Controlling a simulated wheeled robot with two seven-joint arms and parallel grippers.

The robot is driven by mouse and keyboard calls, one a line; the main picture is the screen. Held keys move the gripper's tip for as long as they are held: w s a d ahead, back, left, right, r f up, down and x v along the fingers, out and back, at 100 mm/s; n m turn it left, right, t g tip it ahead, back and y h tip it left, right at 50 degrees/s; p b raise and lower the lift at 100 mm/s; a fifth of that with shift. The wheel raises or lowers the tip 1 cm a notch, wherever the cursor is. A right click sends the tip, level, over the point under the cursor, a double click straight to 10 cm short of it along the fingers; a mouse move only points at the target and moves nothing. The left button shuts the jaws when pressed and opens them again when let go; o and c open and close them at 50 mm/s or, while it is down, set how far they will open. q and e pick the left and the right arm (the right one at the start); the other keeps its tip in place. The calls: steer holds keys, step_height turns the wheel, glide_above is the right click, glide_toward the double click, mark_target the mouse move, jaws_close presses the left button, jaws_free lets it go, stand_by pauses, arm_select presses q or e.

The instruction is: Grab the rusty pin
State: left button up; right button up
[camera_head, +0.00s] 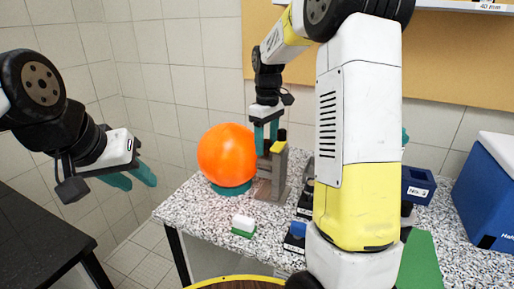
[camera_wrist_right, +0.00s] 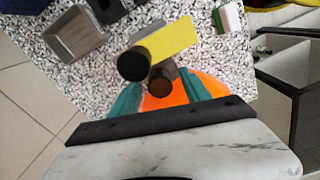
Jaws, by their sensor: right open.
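The rusty pin (camera_wrist_right: 160,80) shows in the right wrist view as a short dark brown cylinder seen nearly end-on, beside a black knob (camera_wrist_right: 134,64) and a yellow plate (camera_wrist_right: 172,38). In the head view I cannot make the pin out behind my fingers. My right gripper (camera_head: 266,134) is open, with teal fingers pointing down at the top of a grey stand (camera_head: 278,183). In the wrist view its fingers (camera_wrist_right: 163,94) lie apart on either side of the pin, with clear gaps. My left gripper (camera_head: 130,179) is open and empty, off the bench at left.
An orange ball (camera_head: 226,154) on a teal base stands left of the grey stand. A green-and-white block (camera_head: 243,226) lies in front on the speckled bench (camera_head: 196,208). A blue box (camera_head: 490,190) and a small blue container (camera_head: 418,186) are at right. A grey tray (camera_wrist_right: 76,36) shows in the wrist view.

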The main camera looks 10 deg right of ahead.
jaws_close()
stand_by(0.3)
